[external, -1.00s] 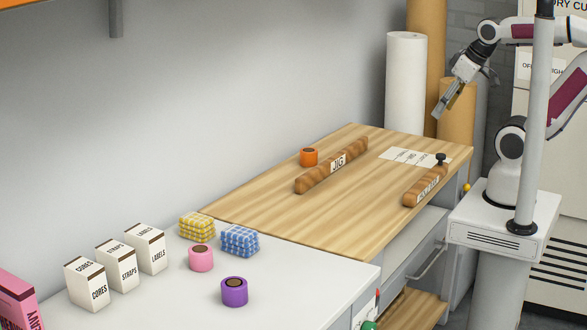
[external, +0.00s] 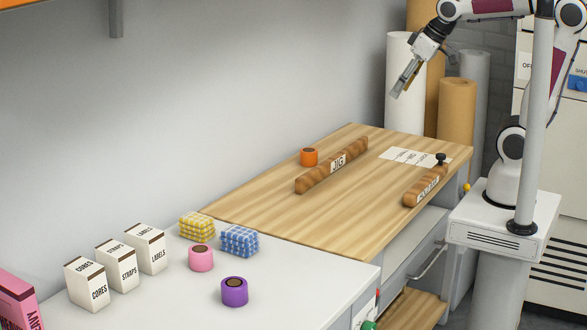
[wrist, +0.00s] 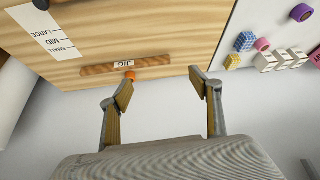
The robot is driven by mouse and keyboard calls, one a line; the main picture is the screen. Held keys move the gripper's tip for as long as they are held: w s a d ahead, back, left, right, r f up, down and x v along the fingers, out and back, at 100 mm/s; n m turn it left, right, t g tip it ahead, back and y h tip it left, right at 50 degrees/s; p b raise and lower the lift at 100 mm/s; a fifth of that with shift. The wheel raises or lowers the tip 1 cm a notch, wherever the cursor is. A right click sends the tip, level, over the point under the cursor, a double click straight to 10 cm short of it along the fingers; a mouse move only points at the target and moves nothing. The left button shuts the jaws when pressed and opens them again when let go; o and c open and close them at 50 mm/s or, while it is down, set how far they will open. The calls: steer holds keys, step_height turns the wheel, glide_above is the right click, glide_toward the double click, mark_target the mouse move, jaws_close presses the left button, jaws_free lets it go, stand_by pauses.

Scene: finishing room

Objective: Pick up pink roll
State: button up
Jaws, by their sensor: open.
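The pink roll (external: 201,258) stands on the white table in the external view, in front of the yellow checked stack and left of the blue checked one. It also shows small at the upper right of the wrist view (wrist: 262,45). My gripper (external: 399,88) is open and empty, high above the far end of the wooden bench, well away from the pink roll. In the wrist view my gripper (wrist: 158,88) has its two fingers spread wide with nothing between them.
A purple roll (external: 235,291) stands near the pink one. Yellow (external: 196,227) and blue (external: 240,241) checked stacks and several white boxes (external: 118,265) are close by. An orange roll (external: 309,157) and a wooden JIG bar (external: 331,168) lie on the wooden bench.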

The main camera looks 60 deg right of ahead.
steer(key=w+a+n+y, duration=0.1)
steer(key=w+a+n, duration=0.1)
steer(key=w+a, duration=1)
steer(key=n+g+y, duration=0.2)
steer(key=n+y, duration=0.1)
steer(key=n, duration=0.1)
glide_above(199, 249)
steer(key=s+d, duration=0.3)
step_height(199, 249, down, 25)
steer(key=shift+w, duration=0.2)
steer(key=shift+f, duration=0.1)
steer(key=shift+x, duration=1.25)
steer(key=shift+w+f, duration=0.1)
steer(key=shift+f, duration=0.05)
